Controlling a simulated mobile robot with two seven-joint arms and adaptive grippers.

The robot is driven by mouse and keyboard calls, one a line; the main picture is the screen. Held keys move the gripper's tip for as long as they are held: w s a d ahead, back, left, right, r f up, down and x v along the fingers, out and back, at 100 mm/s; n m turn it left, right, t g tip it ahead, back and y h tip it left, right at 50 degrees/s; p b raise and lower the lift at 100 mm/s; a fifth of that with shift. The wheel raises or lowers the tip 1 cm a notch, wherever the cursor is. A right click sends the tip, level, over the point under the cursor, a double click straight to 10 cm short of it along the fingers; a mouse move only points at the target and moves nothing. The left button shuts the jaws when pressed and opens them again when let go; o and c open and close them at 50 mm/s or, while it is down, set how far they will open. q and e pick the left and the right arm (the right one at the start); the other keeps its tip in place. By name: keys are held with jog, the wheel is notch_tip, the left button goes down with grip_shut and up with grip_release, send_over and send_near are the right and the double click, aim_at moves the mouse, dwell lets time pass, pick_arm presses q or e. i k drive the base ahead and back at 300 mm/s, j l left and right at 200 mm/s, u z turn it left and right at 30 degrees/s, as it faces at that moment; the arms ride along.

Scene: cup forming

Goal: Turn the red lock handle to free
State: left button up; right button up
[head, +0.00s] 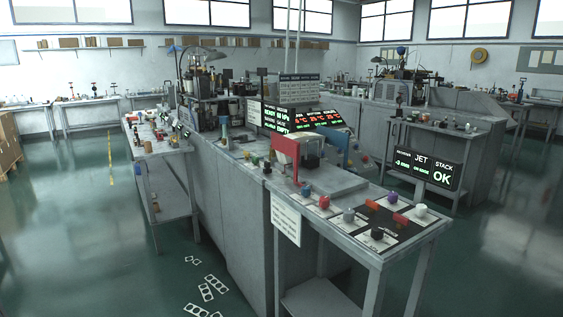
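Several small red parts are in the head view, and I cannot tell for sure which is the lock handle. A red flag-like plate on a post (286,149) stands upright at the left of the machine bench. A red knob (324,201) sits on the near part of the bench top. Neither of my grippers is in view.
The grey machine bench (240,215) fills the middle. A side table (165,160) stands to the left, another table (440,130) to the right. Green floor (75,235) is open at the left.

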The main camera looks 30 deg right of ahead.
aim_at(402, 221)
jog(key=z, duration=1.8)
